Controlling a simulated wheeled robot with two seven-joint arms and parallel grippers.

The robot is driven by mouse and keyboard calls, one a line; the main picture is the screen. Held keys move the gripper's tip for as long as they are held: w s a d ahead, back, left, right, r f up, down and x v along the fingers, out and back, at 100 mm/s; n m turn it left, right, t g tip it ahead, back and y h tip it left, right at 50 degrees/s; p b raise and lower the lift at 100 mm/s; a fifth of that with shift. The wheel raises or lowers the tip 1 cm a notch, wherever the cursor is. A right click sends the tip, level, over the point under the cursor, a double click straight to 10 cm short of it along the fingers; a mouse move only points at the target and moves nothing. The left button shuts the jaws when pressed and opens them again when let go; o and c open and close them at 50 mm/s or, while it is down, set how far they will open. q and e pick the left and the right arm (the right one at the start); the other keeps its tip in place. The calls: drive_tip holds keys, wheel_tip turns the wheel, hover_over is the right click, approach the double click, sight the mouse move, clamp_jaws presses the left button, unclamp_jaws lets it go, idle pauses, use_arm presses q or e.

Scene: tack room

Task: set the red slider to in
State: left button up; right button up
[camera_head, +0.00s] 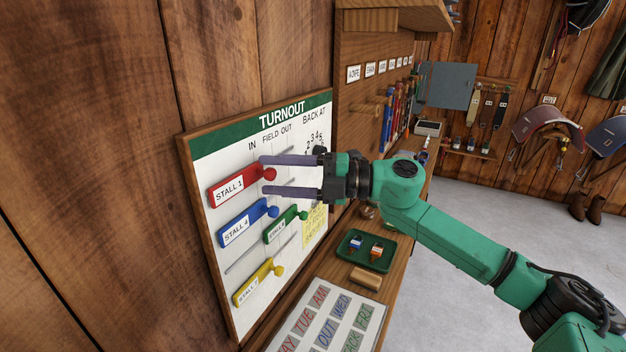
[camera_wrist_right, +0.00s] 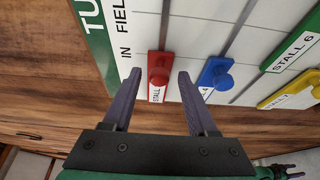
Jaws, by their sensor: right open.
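The red slider (camera_head: 235,187), labelled STALL 1, is the top slider on the white TURNOUT board (camera_head: 228,155). It sits toward the left of its row, with bare track to its right; I cannot tell exactly which column its round knob lines up with. My right gripper (camera_head: 264,175) is open at the board, its fingers above and below the knob. In the right wrist view the red slider (camera_wrist_right: 158,76) shows between the open fingertips (camera_wrist_right: 160,74); contact cannot be told.
Below it are the blue slider (camera_head: 245,225), the green slider (camera_head: 282,228) and the yellow slider (camera_head: 256,284). The blue knob lies just beyond the lower finger. A green tray (camera_head: 347,259) and a lettered sheet (camera_head: 303,316) lie on the shelf below.

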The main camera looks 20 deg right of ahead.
drive_tip(key=b+v, duration=0.8)
drive_tip(key=v, duration=0.5)
drive_tip(key=shift+s+a, duration=0.1)
drive_tip(key=shift+s, duration=0.05)
